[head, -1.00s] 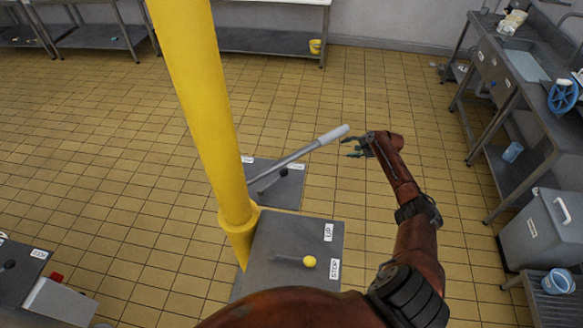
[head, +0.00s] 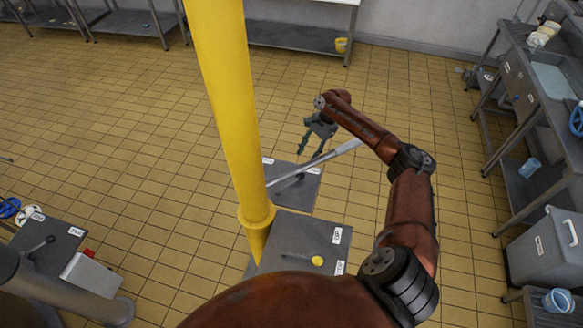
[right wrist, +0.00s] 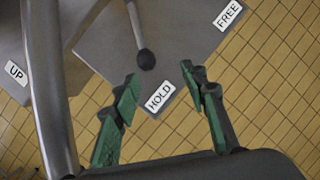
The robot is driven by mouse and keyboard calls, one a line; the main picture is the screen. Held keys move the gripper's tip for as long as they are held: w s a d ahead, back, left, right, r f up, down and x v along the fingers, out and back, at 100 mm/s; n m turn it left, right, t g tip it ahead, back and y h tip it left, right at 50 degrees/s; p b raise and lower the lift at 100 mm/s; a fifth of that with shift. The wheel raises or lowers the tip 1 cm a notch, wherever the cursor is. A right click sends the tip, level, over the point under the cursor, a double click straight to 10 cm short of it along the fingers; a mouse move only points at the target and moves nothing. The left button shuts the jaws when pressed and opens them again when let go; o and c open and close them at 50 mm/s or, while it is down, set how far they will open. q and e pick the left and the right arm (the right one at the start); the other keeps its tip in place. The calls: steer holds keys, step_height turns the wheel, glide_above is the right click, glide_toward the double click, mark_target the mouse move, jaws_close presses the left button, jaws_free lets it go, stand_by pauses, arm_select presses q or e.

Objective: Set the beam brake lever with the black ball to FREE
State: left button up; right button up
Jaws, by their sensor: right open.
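The beam brake lever is a thin grey rod with a black ball (right wrist: 146,60) at its end, over a grey plate (right wrist: 185,20). In the right wrist view its ball lies by the HOLD label (right wrist: 160,96), and the FREE label (right wrist: 229,15) is farther up right. My right gripper (head: 310,153) is open and empty above that plate. In the right wrist view its green fingers (right wrist: 158,78) straddle the space just short of the ball. Contact is not visible. My left gripper is not in view.
A long grey lever (head: 342,149) slants up close by my right gripper; it also crosses the left of the right wrist view (right wrist: 45,90). The yellow column (head: 222,100) and a box with a yellow-ball lever (head: 317,261) stand nearer. Floor right of the plate is clear.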

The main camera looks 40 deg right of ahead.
mark_target(301, 174)
steer(key=shift+g, duration=0.6)
steer(key=x, duration=0.2)
steer(key=s+p+x, duration=0.1)
steer(key=x, duration=0.5)
steer(key=shift+s+a+r, duration=0.1)
steer(key=shift+s+a, duration=0.05)
steer(key=shift+s, duration=0.1)
steer(key=shift+a+f, duration=0.2)
steer(key=shift+f, duration=0.4)
steer(key=shift+c, duration=0.5)
jaws_close()
